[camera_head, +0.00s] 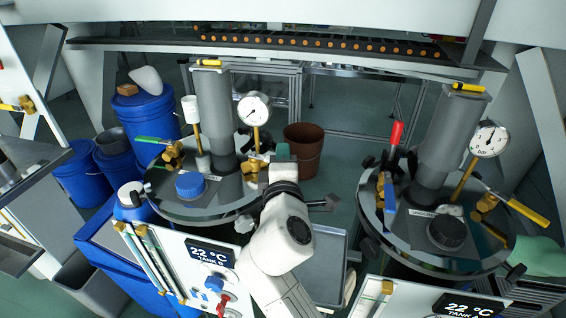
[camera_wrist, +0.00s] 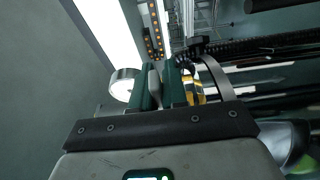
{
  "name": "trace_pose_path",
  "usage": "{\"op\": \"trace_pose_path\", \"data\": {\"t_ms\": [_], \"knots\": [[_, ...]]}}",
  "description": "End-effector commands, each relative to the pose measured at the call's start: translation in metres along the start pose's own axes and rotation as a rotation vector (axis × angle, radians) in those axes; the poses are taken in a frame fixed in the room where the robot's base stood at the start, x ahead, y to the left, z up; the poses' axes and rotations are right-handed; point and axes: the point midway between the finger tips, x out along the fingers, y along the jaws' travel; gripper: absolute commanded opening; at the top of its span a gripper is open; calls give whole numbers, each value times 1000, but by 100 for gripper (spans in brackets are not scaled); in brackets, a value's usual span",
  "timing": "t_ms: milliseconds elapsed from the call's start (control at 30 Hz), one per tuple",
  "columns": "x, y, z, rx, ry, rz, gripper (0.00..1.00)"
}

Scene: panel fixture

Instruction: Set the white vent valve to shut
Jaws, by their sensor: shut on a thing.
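My gripper (camera_head: 283,156) is at the right side of the left tank lid, beside a brass valve body (camera_head: 252,166) below the pressure gauge. In the wrist view my two dark green fingers (camera_wrist: 159,86) are shut on a pale handle (camera_wrist: 155,88), which I take to be the white vent valve's handle. Brass and yellow parts (camera_wrist: 190,88) show just right of the fingers. In the head view my gripper and wrist hide the handle, so its angle to the pipe cannot be told there.
The left tank's gauge (camera_head: 254,108) stands close behind my gripper. A green-handled valve (camera_head: 153,140), a white-topped pipe (camera_head: 190,110) and a blue cap (camera_head: 190,185) are farther left on the lid. The right tank (camera_head: 480,250) carries red, blue and yellow handles. A brown bucket (camera_head: 303,150) stands behind.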

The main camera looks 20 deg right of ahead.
Motion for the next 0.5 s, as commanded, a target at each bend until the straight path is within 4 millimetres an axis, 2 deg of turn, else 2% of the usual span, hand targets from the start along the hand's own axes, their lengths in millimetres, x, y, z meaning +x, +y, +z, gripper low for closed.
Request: {"op": "trace_pose_path", "data": {"t_ms": [267,300,500], "knots": [[0,-2,0,0,-3,-5,0],[0,-2,0,0,-3,-5,15],[0,-1,0,0,-3,-3,34]]}}
